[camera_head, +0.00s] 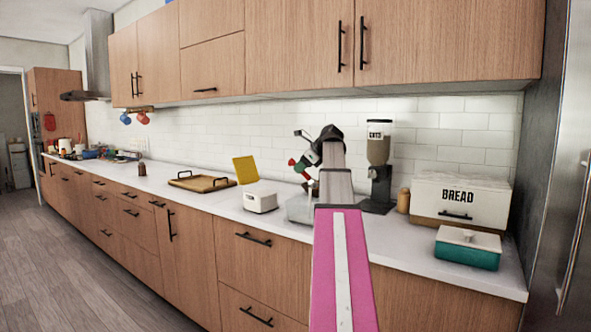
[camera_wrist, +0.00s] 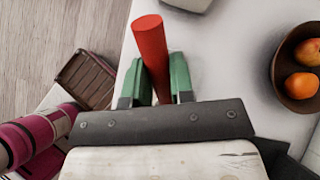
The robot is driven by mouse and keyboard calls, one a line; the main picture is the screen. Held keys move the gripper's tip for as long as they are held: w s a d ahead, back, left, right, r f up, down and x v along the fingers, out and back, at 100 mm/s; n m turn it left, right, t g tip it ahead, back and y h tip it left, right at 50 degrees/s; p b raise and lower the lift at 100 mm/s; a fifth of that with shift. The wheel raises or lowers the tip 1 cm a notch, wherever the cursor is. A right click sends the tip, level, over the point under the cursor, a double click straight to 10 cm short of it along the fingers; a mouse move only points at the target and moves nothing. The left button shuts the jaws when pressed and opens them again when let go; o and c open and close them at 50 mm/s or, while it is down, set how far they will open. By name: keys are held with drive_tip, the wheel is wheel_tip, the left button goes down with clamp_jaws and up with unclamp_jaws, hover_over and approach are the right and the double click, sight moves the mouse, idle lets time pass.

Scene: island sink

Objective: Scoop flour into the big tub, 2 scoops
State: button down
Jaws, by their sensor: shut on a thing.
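My gripper (camera_wrist: 159,78) has green fingers and is shut on a red cylindrical handle (camera_wrist: 150,40). In the head view my gripper (camera_head: 301,167) is above the counter, with the red handle end (camera_head: 292,161) sticking out to its left. The handle's far end is hard to make out, so I cannot tell if it carries flour. A clear, pale container (camera_head: 299,209) stands below my gripper, partly hidden by my arm. I cannot see into either.
A teal box with a pale lid (camera_head: 466,253), a bread box (camera_head: 458,201) and a dispenser (camera_head: 377,170) stand to the right. A wooden tray (camera_head: 202,183) lies to the left. A fruit bowl (camera_wrist: 285,98) shows in the wrist view. The counter (camera_head: 410,255) is clear in front.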

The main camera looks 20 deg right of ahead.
drive_tip(key=d+t+y, duration=0.1)
drive_tip(key=s+d+r+t+y, duration=0.1)
drive_tip(key=y, duration=0.1)
drive_tip(key=s+d+t+y, duration=0.1)
drive_tip(key=y, duration=0.1)
drive_tip(key=shift+s+d+r+m+t, duration=0.2)
drive_tip(key=shift+d+m+t, duration=0.1)
drive_tip(key=shift+d+m, duration=0.1)
drive_tip(key=shift+r, duration=0.1)
idle(1.1)
wheel_tip(320, 180, up, 4)
drive_tip(key=shift+f, duration=0.1)
idle(0.3)
idle(0.5)
